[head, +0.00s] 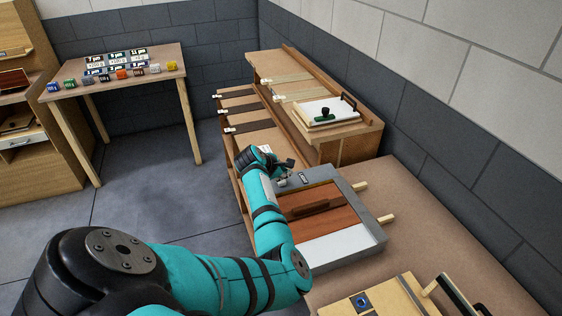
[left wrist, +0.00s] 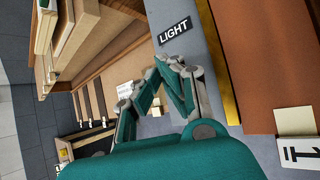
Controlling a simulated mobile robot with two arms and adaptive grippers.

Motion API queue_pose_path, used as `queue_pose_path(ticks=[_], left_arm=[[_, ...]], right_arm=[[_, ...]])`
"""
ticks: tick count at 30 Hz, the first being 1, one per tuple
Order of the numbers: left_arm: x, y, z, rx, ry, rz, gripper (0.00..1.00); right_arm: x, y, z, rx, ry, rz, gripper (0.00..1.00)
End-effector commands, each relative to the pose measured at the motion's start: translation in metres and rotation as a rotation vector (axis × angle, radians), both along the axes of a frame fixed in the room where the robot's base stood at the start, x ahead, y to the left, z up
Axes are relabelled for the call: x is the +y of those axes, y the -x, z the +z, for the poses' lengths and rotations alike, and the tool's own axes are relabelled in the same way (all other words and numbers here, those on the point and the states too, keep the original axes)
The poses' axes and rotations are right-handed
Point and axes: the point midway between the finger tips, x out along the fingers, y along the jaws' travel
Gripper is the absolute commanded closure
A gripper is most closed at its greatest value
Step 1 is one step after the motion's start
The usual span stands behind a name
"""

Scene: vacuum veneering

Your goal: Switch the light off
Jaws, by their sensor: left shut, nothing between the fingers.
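A grey frame (head: 375,232) lies on the bench, with a reddish-brown board and a white panel inside it. A black LIGHT label (left wrist: 175,30) is on its grey rim, and it also shows small in the head view (head: 303,177). My left gripper (head: 287,177) is at the rim's far left corner, beside the label. In the left wrist view its fingertips (left wrist: 170,64) are together and empty, just below the label. I see no switch clearly; the fingers may hide it. I cannot tell whether the light is on. My right gripper is not in view.
A wooden shelf unit (head: 350,150) with a white board (head: 325,111) on top stands behind the frame. A small table (head: 60,93) with several coloured blocks is at the back left. A wooden box (head: 395,300) is at the front right. Floor (head: 130,200) between is clear.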

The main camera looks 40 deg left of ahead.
Motion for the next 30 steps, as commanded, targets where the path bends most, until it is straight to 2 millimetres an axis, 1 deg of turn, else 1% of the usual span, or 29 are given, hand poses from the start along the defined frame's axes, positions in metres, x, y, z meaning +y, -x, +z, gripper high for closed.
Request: queue_pose_path(ticks=[5, 17, 24, 30], left_arm=[[0.0, 0.0, 0.009, 0.0, 0.0, 0.0, 1.0], [0.0, 0.0, 0.045, 0.0, 0.0, 0.0, 1.0], [0.0, 0.0, 0.06, 0.0, 0.0, 0.0, 1.0], [0.0, 0.0, 0.06, 0.0, 0.0, 0.0, 1.0]], right_arm=[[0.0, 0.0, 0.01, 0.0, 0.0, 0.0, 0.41], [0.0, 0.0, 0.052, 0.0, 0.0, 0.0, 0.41], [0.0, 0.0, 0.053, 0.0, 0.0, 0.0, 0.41], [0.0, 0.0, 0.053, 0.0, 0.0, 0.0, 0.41]])
